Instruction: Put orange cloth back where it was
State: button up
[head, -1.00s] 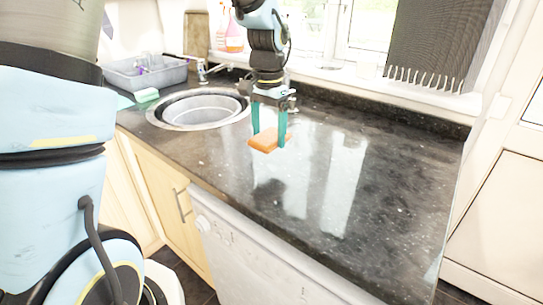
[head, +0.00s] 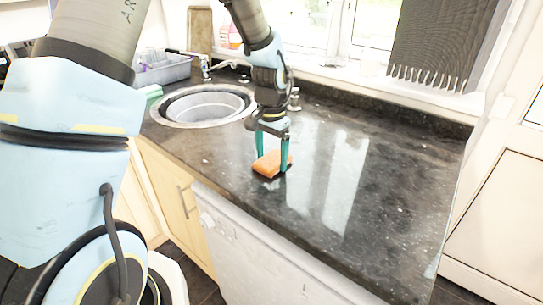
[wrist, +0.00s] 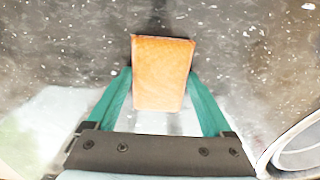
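The orange cloth (head: 270,166) is a small, flat, folded-looking orange block. My gripper (head: 272,162) points down over the dark counter, right of the sink, with its two green fingers on either side of the cloth. In the wrist view the cloth (wrist: 163,80) sits between the fingertips, and both appear to press on its side edges. The cloth is low at the counter surface. I cannot tell whether its underside touches the counter.
The dark speckled granite counter (head: 390,190) is clear to the right. The round metal sink (head: 205,104) lies to the left, with a grey dish tray (head: 165,70) behind it. A small metallic item (head: 294,99) stands behind my gripper. The window wall bounds the back.

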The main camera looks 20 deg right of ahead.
aim_at(271, 160)
jog(key=shift+o, duration=1)
notch_tip(271, 160, up, 12)
jog(key=b, duration=0.2)
jog(key=s+a+f+n, duration=0.1)
jog(key=a+n, duration=0.2)
jog(key=a, duration=0.7)
jog(key=s+a+f+n+t, duration=0.1)
jog(key=a+n, duration=0.3)
jog(key=a, duration=0.6)
jog(key=s+a+f+n, duration=0.2)
jog(key=a+f+n, duration=0.1)
jog(key=a, duration=0.7)
jog(key=shift+f+n+t, duration=0.25)
jog(key=shift+n+t, duration=0.05)
jog(key=shift+n, duration=0.2)
jog(key=shift+w, duration=0.1)
